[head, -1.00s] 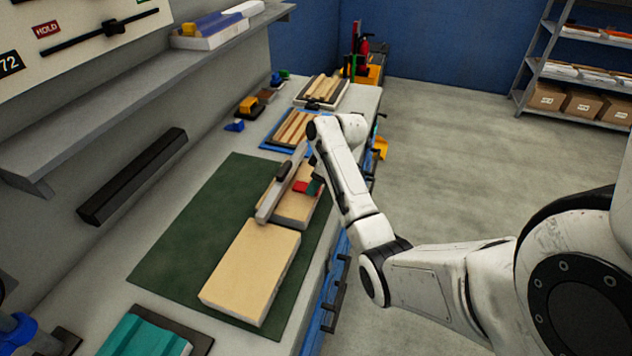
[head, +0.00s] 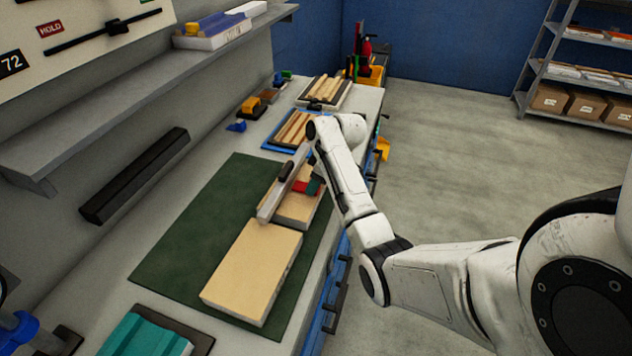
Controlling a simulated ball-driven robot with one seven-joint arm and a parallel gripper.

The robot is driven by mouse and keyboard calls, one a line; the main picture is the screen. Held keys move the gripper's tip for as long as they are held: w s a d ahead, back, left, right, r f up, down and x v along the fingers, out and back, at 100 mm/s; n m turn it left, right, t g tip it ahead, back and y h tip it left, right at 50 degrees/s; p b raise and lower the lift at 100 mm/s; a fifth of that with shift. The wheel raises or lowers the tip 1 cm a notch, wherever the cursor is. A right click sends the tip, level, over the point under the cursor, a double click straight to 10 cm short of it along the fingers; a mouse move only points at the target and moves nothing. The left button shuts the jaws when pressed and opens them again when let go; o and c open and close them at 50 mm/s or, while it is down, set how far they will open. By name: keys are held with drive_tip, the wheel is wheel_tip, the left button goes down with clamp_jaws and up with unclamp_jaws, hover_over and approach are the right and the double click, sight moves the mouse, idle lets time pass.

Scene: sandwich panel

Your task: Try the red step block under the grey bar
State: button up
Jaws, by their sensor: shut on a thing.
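The red step block (head: 301,187) is small in the head view. It sits at the right side of the grey bar (head: 272,200), low over the farther pale panel (head: 297,209). My gripper (head: 313,184) is shut on the block, with its fingers mostly hidden by my wrist and arm. The grey bar lies lengthwise along the left part of that panel. I cannot tell whether the block touches the bar or reaches under it.
A larger pale panel (head: 253,270) lies nearer on the green mat (head: 185,235). A blue tray with wooden strips (head: 293,130) stands beyond the mat. A teal item (head: 147,335) is at the near edge. The mat's left part is clear.

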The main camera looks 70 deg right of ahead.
drive_tip(key=shift+w, duration=0.95)
idle(1.7)
drive_tip(key=shift+s+p, duration=0.45)
drive_tip(key=shift+s, duration=0.3)
idle(0.5)
drive_tip(key=shift+s, duration=0.35)
drive_tip(key=shift+s+p, duration=0.45)
drive_tip(key=shift+r+p, duration=0.6)
drive_tip(key=shift+r, duration=2.9)
